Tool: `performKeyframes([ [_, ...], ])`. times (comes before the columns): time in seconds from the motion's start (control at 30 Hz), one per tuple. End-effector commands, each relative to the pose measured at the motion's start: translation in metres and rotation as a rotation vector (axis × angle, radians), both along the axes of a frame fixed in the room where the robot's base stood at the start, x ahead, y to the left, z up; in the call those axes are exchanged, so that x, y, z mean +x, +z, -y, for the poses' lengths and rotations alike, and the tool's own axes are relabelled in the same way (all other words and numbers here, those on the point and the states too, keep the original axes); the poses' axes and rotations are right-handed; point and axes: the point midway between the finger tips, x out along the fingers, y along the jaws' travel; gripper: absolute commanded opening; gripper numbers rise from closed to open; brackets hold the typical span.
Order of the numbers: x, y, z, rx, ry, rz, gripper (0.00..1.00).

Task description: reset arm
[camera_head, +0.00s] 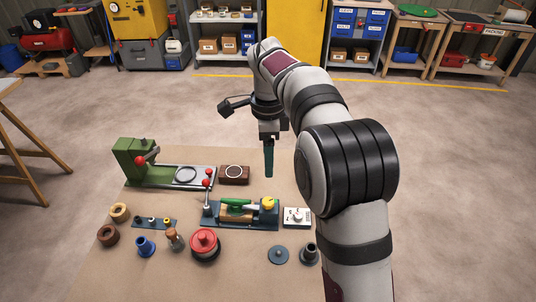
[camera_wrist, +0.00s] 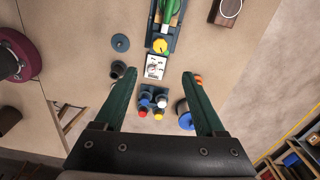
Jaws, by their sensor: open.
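My gripper (camera_head: 269,175) hangs pointing down above the far right part of the brown workbench (camera_head: 262,286), well clear of the parts on it. It is empty. In the wrist view its two dark green fingers (camera_wrist: 160,74) stand wide apart with nothing between the tips. My arm reaches in from the right side of the head view and bends down to the gripper. The arm hides part of the bench's right side.
A green lever machine (camera_head: 138,160), brown block (camera_head: 235,178), green toggle clamp (camera_head: 238,206), white box (camera_head: 296,217), red spool (camera_head: 205,244), grey disc (camera_head: 278,255) and dark cup (camera_head: 309,253) stand on the bench. Shelves (camera_head: 222,30) line the back. The floor between is clear.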

Motion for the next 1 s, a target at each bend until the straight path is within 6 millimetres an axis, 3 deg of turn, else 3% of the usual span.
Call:
performKeyframes([
  [0.23, 0.0, 0.0, 0.0, 0.0, 0.001, 0.0, 0.72],
  [0.33, -0.017, 0.012, 0.011, 0.011, 0.058, -0.002, 0.72],
  [0.37, -0.03, 0.019, 0.02, 0.018, 0.101, -0.004, 0.72],
  [0.43, -0.076, 0.037, 0.044, 0.042, 0.245, -0.006, 0.72],
  [0.5, -0.135, 0.045, 0.066, 0.071, 0.419, 0.0, 0.72],
  [0.6, -0.218, 0.036, 0.087, 0.111, 0.649, 0.016, 0.72],
  [0.7, -0.281, 0.015, 0.094, 0.136, 0.825, 0.04, 0.72],
  [0.83, -0.321, -0.007, 0.096, 0.153, 0.948, 0.058, 0.72],
  [1.0, -0.327, -0.011, 0.096, 0.155, 0.968, 0.061, 0.72],
])
